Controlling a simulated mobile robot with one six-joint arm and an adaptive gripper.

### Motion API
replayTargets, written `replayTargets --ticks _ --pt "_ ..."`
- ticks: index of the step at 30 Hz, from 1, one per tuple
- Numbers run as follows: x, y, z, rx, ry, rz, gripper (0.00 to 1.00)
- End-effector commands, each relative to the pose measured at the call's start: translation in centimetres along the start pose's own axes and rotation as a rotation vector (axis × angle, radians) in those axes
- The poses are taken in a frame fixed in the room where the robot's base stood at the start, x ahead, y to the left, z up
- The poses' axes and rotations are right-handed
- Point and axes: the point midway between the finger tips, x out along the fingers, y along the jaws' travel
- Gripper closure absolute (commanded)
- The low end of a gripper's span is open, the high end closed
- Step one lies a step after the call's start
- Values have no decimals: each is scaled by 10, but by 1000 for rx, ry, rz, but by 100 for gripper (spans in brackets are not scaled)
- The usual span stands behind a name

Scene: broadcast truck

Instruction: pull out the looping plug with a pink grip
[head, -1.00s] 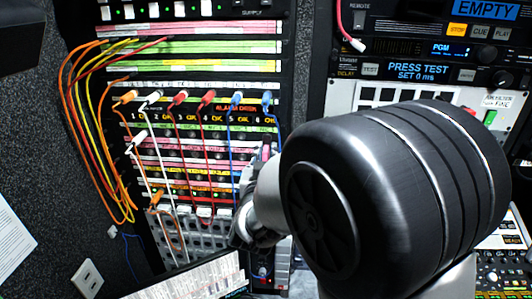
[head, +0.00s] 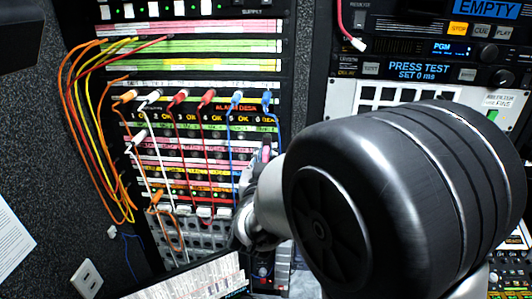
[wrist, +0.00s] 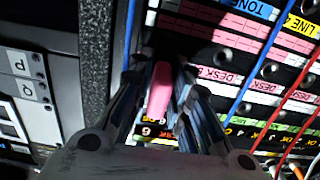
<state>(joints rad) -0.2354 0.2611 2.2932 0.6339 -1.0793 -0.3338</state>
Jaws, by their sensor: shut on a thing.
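The plug's pink grip (wrist: 159,92) stands between the two fingers of my gripper (wrist: 159,78) in the wrist view. The fingers are shut on it, one on each side. The grip lies close to the dark patch panel, and its tip end is in shadow, so I cannot tell how far it sits in a socket. In the head view my gripper (head: 258,175) is at the right edge of the patch panel (head: 205,165), largely hidden by my own wrist. The plug's loop is not clear in either view.
Orange, white, red and blue plugs (head: 237,99) line a row above my gripper, their cords hanging across the panel. A blue cord runs close by my gripper. Orange and yellow cords (head: 76,130) loop at the left. Rack units with an EMPTY display (head: 485,9) stand at the right.

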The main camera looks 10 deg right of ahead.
Motion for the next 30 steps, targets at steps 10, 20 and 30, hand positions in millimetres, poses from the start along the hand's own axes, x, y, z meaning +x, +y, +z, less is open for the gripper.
replayTargets --ticks 10,20,30 --pt "-6 0 1 -1 -2 0 100" --pt "-11 0 0 -1 -1 -1 100" --pt "-16 0 0 -1 0 -1 100"
